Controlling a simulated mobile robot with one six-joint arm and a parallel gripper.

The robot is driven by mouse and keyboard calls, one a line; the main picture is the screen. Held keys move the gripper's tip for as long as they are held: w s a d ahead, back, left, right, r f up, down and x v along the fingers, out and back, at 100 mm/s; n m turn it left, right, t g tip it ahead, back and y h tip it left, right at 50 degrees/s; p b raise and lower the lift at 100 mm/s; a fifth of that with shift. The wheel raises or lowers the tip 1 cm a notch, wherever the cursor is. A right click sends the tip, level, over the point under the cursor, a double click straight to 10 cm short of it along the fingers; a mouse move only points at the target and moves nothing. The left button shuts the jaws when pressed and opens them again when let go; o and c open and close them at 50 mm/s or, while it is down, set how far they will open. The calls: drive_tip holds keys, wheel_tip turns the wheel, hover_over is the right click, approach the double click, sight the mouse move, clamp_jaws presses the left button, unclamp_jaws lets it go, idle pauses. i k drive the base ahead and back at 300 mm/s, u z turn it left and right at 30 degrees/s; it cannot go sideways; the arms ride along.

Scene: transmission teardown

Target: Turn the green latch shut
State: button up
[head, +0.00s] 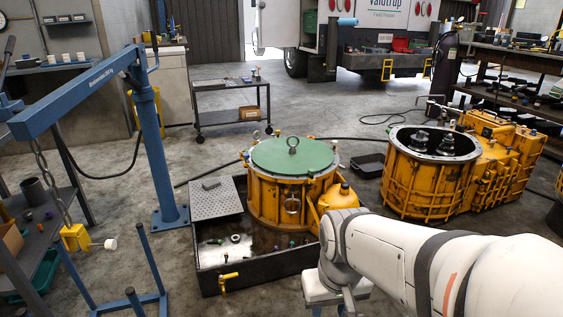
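I cannot pick out a green latch for certain in the head view. The largest green thing is a round lid (275,156) with a ring on top, lying on a yellow ribbed housing (268,203). The housing stands in a dark tray (262,268). My white arm reaches in from the lower right, and its wrist is in front of the tray's right side. My gripper's fingers do not show; the wrist runs down to the bottom edge of the picture.
A blue hoist (152,150) with a hanging chain stands at the left. An open yellow gearbox housing (420,185) stands at the right. A trolley (232,112) and a service truck (340,40) are behind. A hose crosses the floor. Bare floor lies between the trolley and the tray.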

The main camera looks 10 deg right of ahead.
sight(311, 171)
drive_tip(key=z, duration=1.2)
drive_tip(key=i, duration=2.5)
drive_tip(key=u, duration=1.55)
